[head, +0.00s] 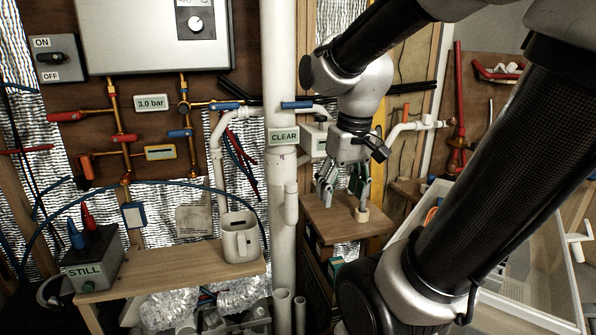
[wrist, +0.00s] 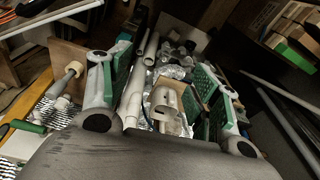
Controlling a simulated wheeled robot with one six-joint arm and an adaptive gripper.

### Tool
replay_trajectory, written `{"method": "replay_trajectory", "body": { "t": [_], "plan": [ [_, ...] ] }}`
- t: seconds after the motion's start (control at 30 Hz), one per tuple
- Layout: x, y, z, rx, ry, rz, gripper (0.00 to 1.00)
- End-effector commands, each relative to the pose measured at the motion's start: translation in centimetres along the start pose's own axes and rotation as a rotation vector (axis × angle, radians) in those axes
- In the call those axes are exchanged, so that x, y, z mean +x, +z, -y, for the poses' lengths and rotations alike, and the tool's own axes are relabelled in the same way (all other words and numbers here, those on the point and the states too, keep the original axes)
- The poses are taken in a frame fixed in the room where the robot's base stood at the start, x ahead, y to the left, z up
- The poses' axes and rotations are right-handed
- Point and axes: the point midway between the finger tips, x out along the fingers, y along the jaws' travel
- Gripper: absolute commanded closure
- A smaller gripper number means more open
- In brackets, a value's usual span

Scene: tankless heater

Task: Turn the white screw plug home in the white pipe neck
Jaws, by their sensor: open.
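My gripper (head: 344,203) hangs with its fingers apart over a small wooden shelf in the head view. In the wrist view its green-padded fingers (wrist: 160,105) are wide apart with nothing held between them. A small cream-white cylinder (head: 361,214) is at the right fingertip, on the shelf; it may be the screw plug, but it is too small to tell. I cannot tell if the fingertip touches it. A white side branch (head: 291,203) stands on the large vertical white pipe (head: 283,240), left of my gripper. I cannot tell if this is the pipe neck.
The wooden shelf (head: 330,229) lies below my gripper. A white mug-like vessel (head: 240,243) stands on a wooden ledge (head: 170,272) at left. Copper pipes with red and blue valves line the wall. A white bin (head: 530,285) stands at right.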

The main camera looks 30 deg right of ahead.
Motion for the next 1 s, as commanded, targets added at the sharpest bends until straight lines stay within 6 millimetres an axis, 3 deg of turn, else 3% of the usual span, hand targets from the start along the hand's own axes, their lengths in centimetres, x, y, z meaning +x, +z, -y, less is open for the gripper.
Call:
{"method": "replay_trajectory", "body": {
  "t": [0.23,0.53,0.6,0.7,0.8,1.0],
  "plan": [
    [4.8,-9.4,-2.0,0.016,-0.086,0.117,0.38],
    [12.1,-20.9,-4.6,-0.243,-0.223,0.055,0.38],
    [13.1,-23.8,-4.9,-0.351,-0.243,0.002,0.38],
    [12.8,-27.2,-4.6,-0.511,-0.248,-0.09,0.38],
    [11.6,-29.2,-4.3,-0.652,-0.236,-0.166,0.38],
    [11.6,-29.5,-4.0,-0.832,-0.223,-0.206,0.38]
  ]
}}
